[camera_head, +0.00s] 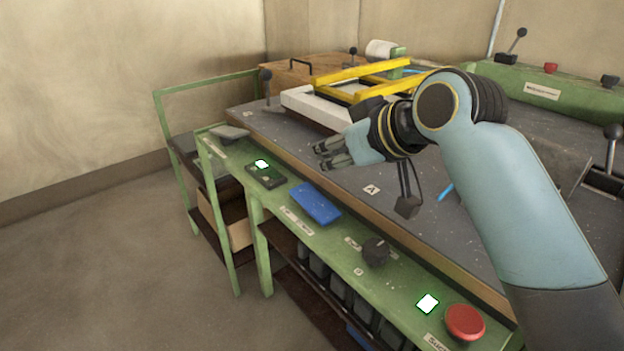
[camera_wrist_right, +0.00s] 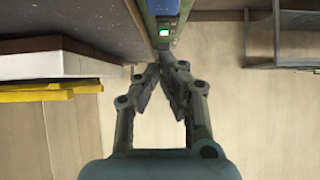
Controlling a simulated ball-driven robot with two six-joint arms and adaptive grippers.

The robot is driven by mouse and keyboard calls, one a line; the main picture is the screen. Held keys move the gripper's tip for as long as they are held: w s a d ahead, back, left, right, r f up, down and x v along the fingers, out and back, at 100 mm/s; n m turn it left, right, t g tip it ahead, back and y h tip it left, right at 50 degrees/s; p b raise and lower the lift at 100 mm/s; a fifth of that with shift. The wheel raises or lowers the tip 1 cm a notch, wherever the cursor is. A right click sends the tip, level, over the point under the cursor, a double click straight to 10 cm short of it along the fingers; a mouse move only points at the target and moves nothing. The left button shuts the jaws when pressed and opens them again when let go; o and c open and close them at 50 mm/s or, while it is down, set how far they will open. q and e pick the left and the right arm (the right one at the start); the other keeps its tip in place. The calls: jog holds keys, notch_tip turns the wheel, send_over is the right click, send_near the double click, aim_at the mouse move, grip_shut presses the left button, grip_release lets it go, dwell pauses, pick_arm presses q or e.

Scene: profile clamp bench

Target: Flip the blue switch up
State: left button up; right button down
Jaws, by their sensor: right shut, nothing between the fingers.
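The blue switch (camera_head: 315,203) is a wide flat rocker on the sloping green front panel, left of the black knob. I cannot tell which way it is tipped. A bit of blue (camera_wrist_right: 164,6) at the top edge of the right wrist view looks like it. My right gripper (camera_head: 320,157) is shut and empty, above the grey bench top and the panel, apart from the switch and on its far side. Its fingertips meet in the right wrist view (camera_wrist_right: 161,69). My left gripper is not in view.
The panel also carries a lit dark box (camera_head: 265,175), a black knob (camera_head: 375,251), a lit green button (camera_head: 428,304) and a red button (camera_head: 464,322). A yellow frame (camera_head: 345,74) lies behind my right gripper. Open floor (camera_head: 110,270) is at left.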

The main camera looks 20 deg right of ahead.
aim_at(303, 187)
jog(key=w+f, duration=0.2)
jog(key=w+a+f+b, duration=0.1)
jog(key=w+f, duration=0.1)
jog(key=f, duration=0.1)
jog(key=shift+a, duration=0.2)
jog(key=shift+w+f, duration=0.1)
jog(key=shift+f, duration=0.85)
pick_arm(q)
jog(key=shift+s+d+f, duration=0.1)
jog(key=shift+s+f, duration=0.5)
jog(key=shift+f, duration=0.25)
pick_arm(e)
jog(key=shift+r, duration=0.15)
jog(key=g+p, duration=0.1)
jog(key=p, duration=0.2)
jog(key=w+g+p, duration=0.1)
jog(key=p, duration=0.3)
jog(key=shift+a+f+h, duration=0.25)
jog(key=shift+f+h, duration=0.1)
jog(key=shift+h, duration=0.05)
jog(key=shift+f+g+p, duration=0.3)
jog(key=shift+f+p, duration=0.15)
jog(key=shift+p, duration=0.1)
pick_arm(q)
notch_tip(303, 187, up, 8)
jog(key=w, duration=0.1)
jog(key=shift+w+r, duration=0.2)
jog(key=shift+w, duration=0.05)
pick_arm(e)
jog(key=shift+f, duration=0.2)
